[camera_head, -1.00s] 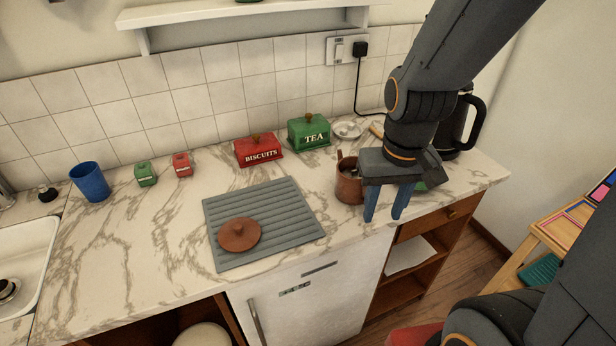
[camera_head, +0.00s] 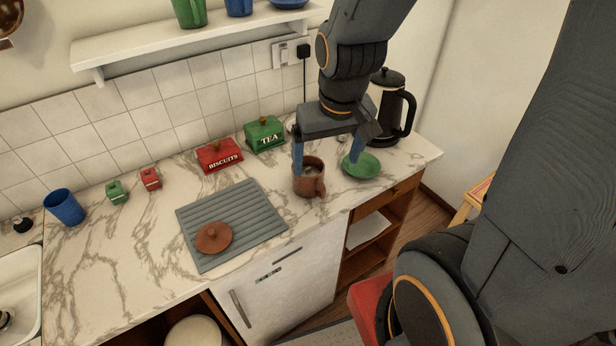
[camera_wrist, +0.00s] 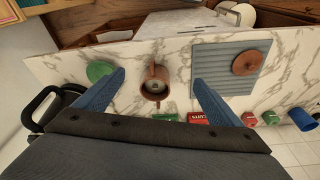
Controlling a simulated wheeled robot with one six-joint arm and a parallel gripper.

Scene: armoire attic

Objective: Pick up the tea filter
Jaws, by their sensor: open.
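A brown pot with a handle (camera_head: 308,180) stands on the marble counter; it also shows from above in the wrist view (camera_wrist: 155,90). Something small and greyish shows inside its mouth, perhaps the tea filter, but I cannot tell for sure. My gripper (camera_head: 325,158) is open and empty, pointing down above the pot, with one finger on each side of it in the picture. In the wrist view my fingers (camera_wrist: 159,76) are spread wide, with the pot between them and apart from both.
A green saucer (camera_head: 362,166) and a dark kettle (camera_head: 391,110) stand to the right of the pot. A grey ridged mat (camera_head: 240,215) with a brown lid (camera_head: 214,237) lies left. Behind are a green TEA box (camera_head: 265,134) and a red BISCUITS box (camera_head: 219,156). A shelf (camera_head: 190,40) hangs above.

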